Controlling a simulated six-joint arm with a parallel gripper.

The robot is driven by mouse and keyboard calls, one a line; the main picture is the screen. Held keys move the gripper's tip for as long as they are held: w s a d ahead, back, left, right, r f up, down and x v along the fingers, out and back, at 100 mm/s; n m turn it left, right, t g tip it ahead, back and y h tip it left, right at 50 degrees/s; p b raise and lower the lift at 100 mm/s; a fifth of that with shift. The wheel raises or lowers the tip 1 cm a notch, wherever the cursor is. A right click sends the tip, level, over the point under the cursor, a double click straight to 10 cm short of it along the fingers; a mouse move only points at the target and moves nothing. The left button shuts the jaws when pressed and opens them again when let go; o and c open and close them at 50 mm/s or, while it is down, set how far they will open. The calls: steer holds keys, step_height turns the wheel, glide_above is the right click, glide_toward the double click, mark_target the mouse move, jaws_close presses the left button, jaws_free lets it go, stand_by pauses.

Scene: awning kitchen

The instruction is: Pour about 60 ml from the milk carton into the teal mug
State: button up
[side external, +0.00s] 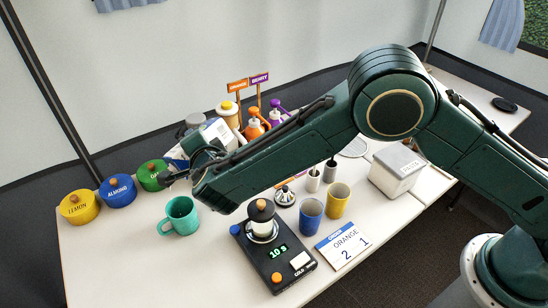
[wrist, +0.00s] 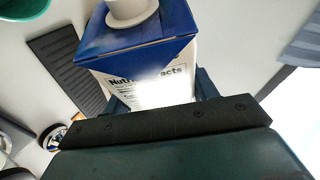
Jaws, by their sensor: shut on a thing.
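The teal mug (side external: 181,217) stands upright on the table in the side view, in front of and below my gripper. A teal rim in the top left corner of the wrist view (wrist: 22,14) appears to be the same mug, cut off by the frame. The milk carton (wrist: 135,45) is blue and white with a white cap and a nutrition panel. My gripper (wrist: 160,92) is shut on it, with a finger on each side. In the side view the carton (side external: 217,130) is mostly hidden behind my wrist; I cannot tell its exact tilt.
Lemon (side external: 80,207), almond (side external: 117,191) and green (side external: 152,175) canisters stand left. Pump bottles (side external: 253,124) stand behind my arm.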

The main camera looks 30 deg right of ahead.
mark_target(211, 137)
steer(key=shift+a, duration=0.1)
steer(key=shift+w+d, duration=0.15)
steer(key=shift+d, duration=0.05)
steer(key=shift+w+d+n, duration=0.25)
steer(key=shift+d+n, duration=0.05)
steer(key=shift+d, duration=0.05)
steer(key=shift+d+h, duration=0.3)
steer(key=shift+d, duration=0.2)
stand_by(0.4)
steer(key=shift+d, duration=0.1)
steer(key=shift+s+f+n+t+h, duration=0.1)
steer(key=shift+n+t+h, duration=0.2)
steer(key=shift+n+t, duration=0.15)
stand_by(1.0)
steer(key=shift+d+r+m+g+y, duration=0.25)
steer(key=shift+d+m+g+y, duration=0.1)
steer(key=shift+m+y, duration=0.25)
steer(key=shift+r+m+g+y, duration=0.4)
steer(key=shift+r+m, duration=0.1)
steer(key=shift+m, duration=0.05)
steer(key=shift+r, duration=0.15)
